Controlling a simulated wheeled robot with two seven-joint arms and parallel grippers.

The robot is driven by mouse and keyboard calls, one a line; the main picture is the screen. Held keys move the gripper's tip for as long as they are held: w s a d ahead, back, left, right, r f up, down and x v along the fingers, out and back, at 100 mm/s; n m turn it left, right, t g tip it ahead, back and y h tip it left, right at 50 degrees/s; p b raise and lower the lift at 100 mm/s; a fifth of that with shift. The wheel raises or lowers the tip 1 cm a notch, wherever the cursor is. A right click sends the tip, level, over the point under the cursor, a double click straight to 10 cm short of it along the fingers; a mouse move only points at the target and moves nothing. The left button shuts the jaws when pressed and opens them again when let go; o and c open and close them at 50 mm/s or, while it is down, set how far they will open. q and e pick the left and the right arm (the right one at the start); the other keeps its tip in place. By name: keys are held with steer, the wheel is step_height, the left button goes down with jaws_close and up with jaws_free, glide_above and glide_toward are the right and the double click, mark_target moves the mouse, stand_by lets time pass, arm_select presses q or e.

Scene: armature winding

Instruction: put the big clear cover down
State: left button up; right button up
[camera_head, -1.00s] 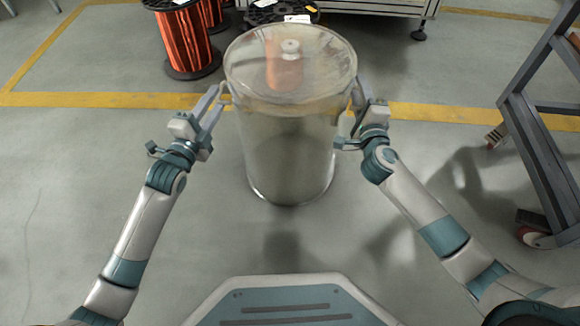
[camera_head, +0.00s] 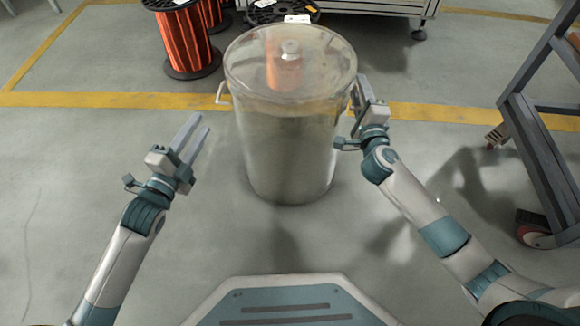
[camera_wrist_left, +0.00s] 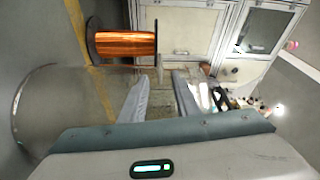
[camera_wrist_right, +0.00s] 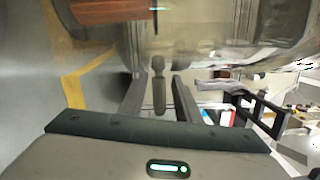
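The big clear cover (camera_head: 290,150) is a see-through cylinder with a flat top and a knob (camera_head: 290,47). It stands upright, its bottom rim seemingly on the floor in front of me. Its left handle (camera_head: 222,93) is free. My left gripper (camera_head: 201,125) is open and empty, to the left of the cover and apart from it. My right gripper (camera_head: 361,84) is at the cover's right side. In the right wrist view, the right handle (camera_wrist_right: 158,88) lies between the spread fingers, with gaps showing on both sides.
A spool of copper wire (camera_head: 187,40) stands behind the cover to the left, and a black spool (camera_head: 282,13) stands directly behind it. A grey wheeled frame (camera_head: 545,130) is at the right. A cabinet (camera_head: 375,6) is at the back. The floor at the left is clear.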

steer(key=shift+s, duration=0.1)
steer(key=s, duration=1.1)
steer(key=shift+s+f, duration=0.15)
steer(key=shift+s, duration=0.25)
steer(key=shift+d, duration=0.1)
